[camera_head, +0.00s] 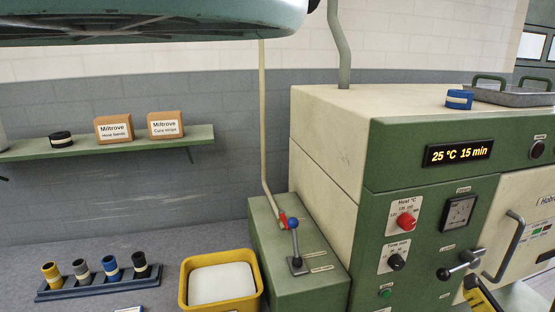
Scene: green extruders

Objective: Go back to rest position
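My gripper is not in view, so I cannot see whether it is open or shut or holds anything. The green and cream machine (330,115) fills the right side. Its display (458,153) reads 25 °C 15 min. A red heat knob (405,220) and a black time knob (396,262) sit on its front. A lever with a blue and red top (290,222) stands on the lower green block (262,240). The door at the right has a grey handle (513,245).
A blue and cream ring (459,99) and a metal tray (515,95) sit on the machine. Left of it stand a yellow bin (183,287) and a rack (100,287) with several coloured cylinders. A wall shelf (75,149) holds two boxes (114,128) (165,125) and a black roll (61,140).

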